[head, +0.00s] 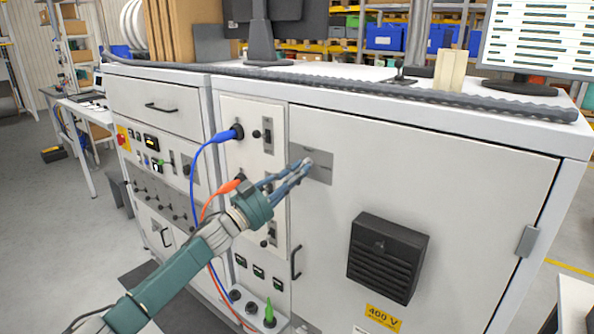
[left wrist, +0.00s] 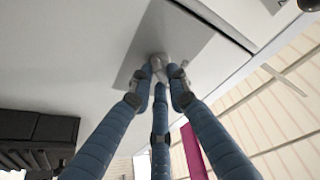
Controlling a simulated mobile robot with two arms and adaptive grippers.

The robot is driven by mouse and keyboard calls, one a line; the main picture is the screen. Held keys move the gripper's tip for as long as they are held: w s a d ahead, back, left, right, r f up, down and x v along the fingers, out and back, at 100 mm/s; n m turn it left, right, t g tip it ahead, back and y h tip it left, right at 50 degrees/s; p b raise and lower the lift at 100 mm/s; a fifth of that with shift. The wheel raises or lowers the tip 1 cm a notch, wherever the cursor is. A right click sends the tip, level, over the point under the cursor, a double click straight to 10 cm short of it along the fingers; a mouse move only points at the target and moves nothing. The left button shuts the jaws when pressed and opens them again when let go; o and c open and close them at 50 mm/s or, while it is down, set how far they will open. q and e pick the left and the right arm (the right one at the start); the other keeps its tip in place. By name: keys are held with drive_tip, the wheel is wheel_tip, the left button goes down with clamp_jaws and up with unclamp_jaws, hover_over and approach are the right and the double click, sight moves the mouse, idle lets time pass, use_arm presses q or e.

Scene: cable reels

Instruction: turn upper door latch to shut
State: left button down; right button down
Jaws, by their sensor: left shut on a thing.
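The upper door latch (left wrist: 158,60) is a small metal knob on a grey plate (head: 322,172) at the upper left corner of the large white cabinet door (head: 450,170). My left gripper (head: 304,168) reaches the plate from the lower left. In the left wrist view, its blue fingers (left wrist: 160,78) close around the latch, with the plate (left wrist: 178,32) behind it. The fingers hide part of the latch, so its exact turn angle cannot be told. The door looks flush with the cabinet front. My right gripper is not in view.
A black vent box (head: 388,256) and a black door handle (head: 296,263) stick out below the latch. A blue cable (head: 192,185) and an orange cable (head: 206,207) hang from the socket panel, close to my left arm. Open floor lies at the left.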

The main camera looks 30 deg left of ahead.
use_arm(q)
drive_tip(key=n+y, duration=0.1)
drive_tip(key=n, duration=0.2)
drive_tip(key=n+t+y+p, duration=0.1)
drive_tip(key=n, duration=0.1)
drive_tip(key=n+y+p, duration=0.1)
drive_tip(key=n+y, duration=0.1)
drive_tip(key=n, duration=0.1)
drive_tip(key=shift+d+n, duration=0.25)
drive_tip(key=shift+n, duration=0.35)
drive_tip(key=c, duration=1.7)
unclamp_jaws()
drive_tip(key=shift+o, duration=0.2)
drive_tip(key=d+v, duration=0.1)
drive_tip(key=v, duration=1.1)
drive_tip(key=shift+a+f, duration=0.2)
drive_tip(key=shift+a, duration=0.2)
drive_tip(key=shift+w, duration=0.1)
